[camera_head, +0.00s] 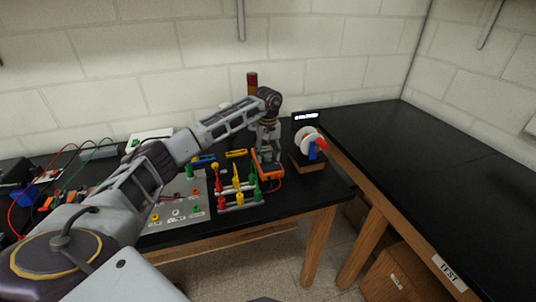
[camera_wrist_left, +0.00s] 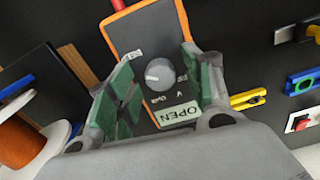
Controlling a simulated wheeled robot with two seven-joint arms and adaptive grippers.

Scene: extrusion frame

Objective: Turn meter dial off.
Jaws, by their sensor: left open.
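The meter (camera_head: 266,172) is a dark unit with an orange case, standing near the back right of the black bench. In the left wrist view its face (camera_wrist_left: 133,38) has an orange rim. It carries a round grey dial (camera_wrist_left: 160,74) with a pale pointer mark, printed labels around it and an "OPEN" label below. My left gripper (camera_head: 268,146) is above the meter, pointing down. In the wrist view the green-padded fingers of my left gripper (camera_wrist_left: 158,62) are apart, one on each side of the dial. I cannot tell whether they touch the meter. My right gripper is not in view.
A grey panel (camera_head: 172,222) with buttons lies further left. The right-hand bench (camera_head: 440,150) is mostly clear.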

